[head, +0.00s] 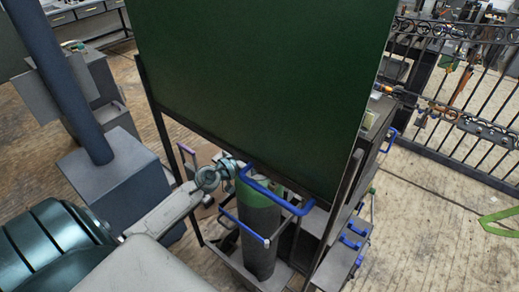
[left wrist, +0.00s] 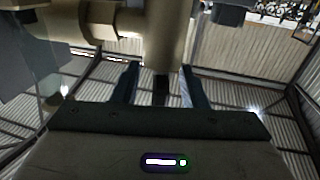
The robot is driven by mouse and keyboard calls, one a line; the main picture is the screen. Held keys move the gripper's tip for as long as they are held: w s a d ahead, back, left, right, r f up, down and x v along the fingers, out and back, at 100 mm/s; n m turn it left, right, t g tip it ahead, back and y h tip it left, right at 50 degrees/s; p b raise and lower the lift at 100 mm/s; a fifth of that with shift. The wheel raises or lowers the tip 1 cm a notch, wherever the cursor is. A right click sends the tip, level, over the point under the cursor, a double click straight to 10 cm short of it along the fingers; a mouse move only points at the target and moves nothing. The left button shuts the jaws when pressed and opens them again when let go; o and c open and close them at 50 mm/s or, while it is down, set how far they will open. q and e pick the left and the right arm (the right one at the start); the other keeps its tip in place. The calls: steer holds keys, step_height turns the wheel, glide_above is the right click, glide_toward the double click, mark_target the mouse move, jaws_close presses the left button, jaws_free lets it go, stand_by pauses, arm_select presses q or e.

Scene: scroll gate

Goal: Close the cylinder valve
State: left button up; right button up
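The gas cylinder (head: 260,240) stands upright in a frame below the dark green panel, grey with a green shoulder. Its top and valve are largely hidden in the head view by the panel and my arm. My left arm comes in from the lower left, and its end reaches the cylinder's top. The left gripper's fingers (left wrist: 157,88) stand apart in the left wrist view. A tan metal body with a side branch (left wrist: 165,35), seemingly the valve, is just beyond them. A dark piece shows between the fingers; I cannot tell whether they touch it. My right gripper is not in view.
A grey post on a box base (head: 115,165) stands left. A black railing (head: 465,90) runs at right, with open floor before it.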

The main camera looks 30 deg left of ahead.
arm_select(q)
steer(key=o, duration=0.8)
steer(key=b+v, duration=0.9)
steer(key=v, duration=0.1)
steer(key=shift+s, duration=0.3)
steer(key=shift+s+a, duration=0.1)
